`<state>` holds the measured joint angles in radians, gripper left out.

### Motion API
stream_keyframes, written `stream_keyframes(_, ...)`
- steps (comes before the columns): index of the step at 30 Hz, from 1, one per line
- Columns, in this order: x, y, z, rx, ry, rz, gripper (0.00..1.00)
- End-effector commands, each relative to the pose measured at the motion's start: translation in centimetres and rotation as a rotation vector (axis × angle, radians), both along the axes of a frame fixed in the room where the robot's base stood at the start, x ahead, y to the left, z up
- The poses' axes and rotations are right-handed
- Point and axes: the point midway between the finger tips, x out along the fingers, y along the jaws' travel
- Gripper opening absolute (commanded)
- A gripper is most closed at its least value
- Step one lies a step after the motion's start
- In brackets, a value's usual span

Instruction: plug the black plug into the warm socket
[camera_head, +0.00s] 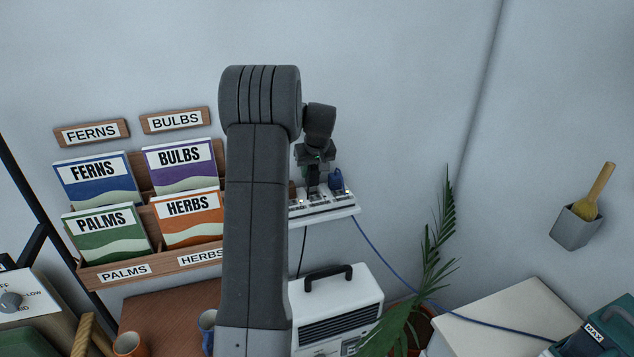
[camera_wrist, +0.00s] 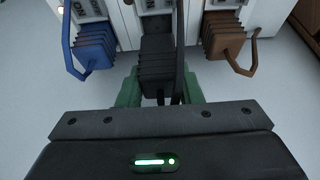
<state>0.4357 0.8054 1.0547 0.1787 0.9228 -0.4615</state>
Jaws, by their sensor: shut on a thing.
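My gripper (camera_head: 313,167) is at the white socket strip (camera_head: 345,211) on the wall. In the wrist view its green fingers (camera_wrist: 160,92) are shut on the ribbed black plug (camera_wrist: 157,62). The black plug is at the strip's middle position, between a blue plug (camera_wrist: 93,46) and a brown plug (camera_wrist: 224,40). I cannot tell whether its pins are in a socket. The strip's labels (camera_wrist: 157,5) are partly cut off or covered, so I cannot read which socket is the warm one.
The blue and brown plugs, with their looped cords, stand close on both sides of my fingers. A white heater (camera_head: 335,307) with a black handle stands below the strip. A potted palm (camera_head: 429,265) is at right. A seed-packet rack (camera_head: 130,270) is at left.

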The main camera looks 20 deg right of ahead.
Motion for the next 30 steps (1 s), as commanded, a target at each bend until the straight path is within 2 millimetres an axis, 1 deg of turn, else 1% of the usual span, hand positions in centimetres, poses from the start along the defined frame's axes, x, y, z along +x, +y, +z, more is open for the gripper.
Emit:
stream_keyframes(5,-0.1,0.0,-1.4,0.000,0.002,-0.001,0.10)
stream_keyframes(9,-0.1,0.0,-3.4,0.000,0.003,0.000,0.10)
stream_keyframes(11,-0.1,-0.1,-4.0,0.000,0.001,0.000,0.10)
stream_keyframes(19,0.0,-0.1,-4.3,-0.001,-0.002,0.000,0.10)
stream_keyframes(23,0.0,-0.1,-4.8,-0.001,-0.001,0.000,0.10)
stream_keyframes(24,0.0,-0.1,-4.8,-0.001,-0.001,0.000,0.34)
stream_keyframes(26,0.0,-0.1,-4.7,-0.001,-0.001,0.000,0.46)
stream_keyframes(27,-0.1,-0.1,-4.7,-0.001,-0.001,-0.001,0.54)
stream_keyframes(30,-0.1,-0.1,-4.7,-0.001,-0.001,-0.001,0.54)
